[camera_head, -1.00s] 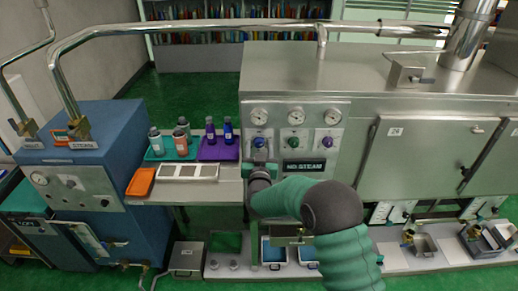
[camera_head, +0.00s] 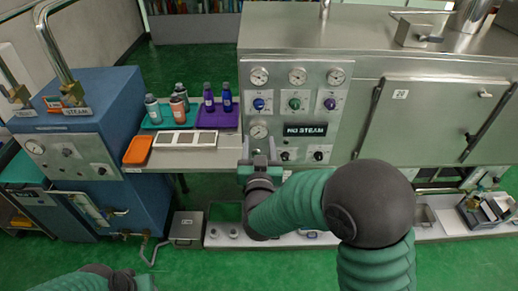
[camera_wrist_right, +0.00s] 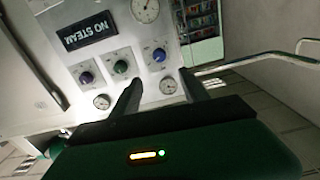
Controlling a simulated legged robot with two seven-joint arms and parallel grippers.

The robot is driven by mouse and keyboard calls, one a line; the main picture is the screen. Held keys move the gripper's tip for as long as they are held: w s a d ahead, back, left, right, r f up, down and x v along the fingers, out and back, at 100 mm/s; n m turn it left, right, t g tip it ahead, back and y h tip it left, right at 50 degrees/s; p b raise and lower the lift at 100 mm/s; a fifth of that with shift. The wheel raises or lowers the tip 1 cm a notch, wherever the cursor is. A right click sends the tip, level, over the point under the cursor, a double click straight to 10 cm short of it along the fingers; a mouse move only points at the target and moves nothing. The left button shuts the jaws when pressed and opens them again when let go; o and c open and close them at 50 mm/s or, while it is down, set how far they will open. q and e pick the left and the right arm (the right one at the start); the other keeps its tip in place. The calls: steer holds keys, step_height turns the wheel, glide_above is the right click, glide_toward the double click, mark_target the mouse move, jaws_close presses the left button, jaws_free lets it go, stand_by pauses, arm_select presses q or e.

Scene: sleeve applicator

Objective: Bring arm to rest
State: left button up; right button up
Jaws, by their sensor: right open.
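My right arm comes in from the lower right in the head view, and its gripper (camera_head: 259,158) is in front of the steel machine's panel, below the lower gauge. In the right wrist view the two dark fingers of this gripper (camera_wrist_right: 163,95) are spread apart with nothing between them. They point toward the control panel (camera_wrist_right: 140,60), which appears upside down with its gauges, knobs and "NO STEAM" sign. I cannot tell how far the fingertips are from the panel. Part of my left arm (camera_head: 95,280) shows at the bottom left edge of the head view; its gripper is out of frame.
A side shelf (camera_head: 190,158) left of the panel holds a teal tray (camera_head: 152,124) and a purple tray (camera_head: 215,120) with bottles, and an orange tray (camera_head: 138,150). A blue cabinet (camera_head: 130,190) stands left. A low platform (camera_head: 270,242) lies below. Green floor is open in front.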

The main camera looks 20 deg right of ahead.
steer(key=shift+s, duration=0.15)
stand_by(0.3)
steer(key=s+a+f+n+g+y, duration=0.25)
steer(key=s+f+g+y, duration=0.35)
steer(key=f, duration=0.4)
steer(key=s+d+f+g, duration=0.2)
steer(key=s+f+g, duration=0.1)
steer(key=s, duration=0.6)
steer(key=s+d+f+n+g+h, duration=0.1)
steer(key=s+d+f+g, duration=0.2)
steer(key=s, duration=0.6)
steer(key=f+g, duration=0.1)
steer(key=g, duration=0.1)
steer(key=shift+s+g, duration=0.35)
steer(key=shift+g, duration=0.05)
steer(key=shift+f, duration=0.1)
